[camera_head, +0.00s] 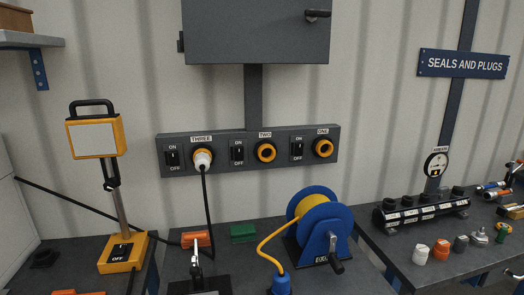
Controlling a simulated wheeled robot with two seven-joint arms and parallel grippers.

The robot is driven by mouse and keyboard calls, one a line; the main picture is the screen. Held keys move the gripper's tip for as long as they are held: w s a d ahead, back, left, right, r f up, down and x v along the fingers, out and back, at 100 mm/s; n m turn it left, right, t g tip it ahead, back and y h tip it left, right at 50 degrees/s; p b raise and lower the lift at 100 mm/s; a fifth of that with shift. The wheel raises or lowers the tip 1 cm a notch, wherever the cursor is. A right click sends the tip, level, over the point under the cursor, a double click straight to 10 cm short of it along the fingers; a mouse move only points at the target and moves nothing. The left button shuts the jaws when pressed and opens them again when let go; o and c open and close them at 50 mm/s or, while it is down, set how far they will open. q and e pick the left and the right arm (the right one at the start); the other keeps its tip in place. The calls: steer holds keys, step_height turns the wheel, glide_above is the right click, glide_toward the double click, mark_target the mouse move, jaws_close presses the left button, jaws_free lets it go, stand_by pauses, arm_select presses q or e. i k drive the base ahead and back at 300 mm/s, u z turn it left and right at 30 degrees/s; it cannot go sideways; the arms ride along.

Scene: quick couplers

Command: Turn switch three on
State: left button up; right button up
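Switch three (172,158) is a small black rocker at the left end of the grey wall panel (220,160). ON is printed above it and OFF below it. I cannot tell from its tilt which way it is set. The socket labelled THREE, just right of it, holds a white and orange plug (203,159) with a black cable hanging down. Switch two (238,153) and switch one (297,149) sit further right, beside empty-looking yellow-ringed sockets (266,152) (324,148). Neither of my grippers is in view.
A work lamp (97,138) with a yellow base marked OFF stands at left. A blue hose reel (325,225), a green block (243,232) and an orange block (196,239) are on the bench below the panel. A grey cabinet (255,30) hangs above. Fittings crowd the right bench.

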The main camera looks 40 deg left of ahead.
mark_target(174, 158)
steer(key=u, duration=1.85)
steer(key=k, duration=0.65)
steer(key=z, duration=0.65)
steer(key=i, duration=1.1)
steer(key=u, duration=0.4)
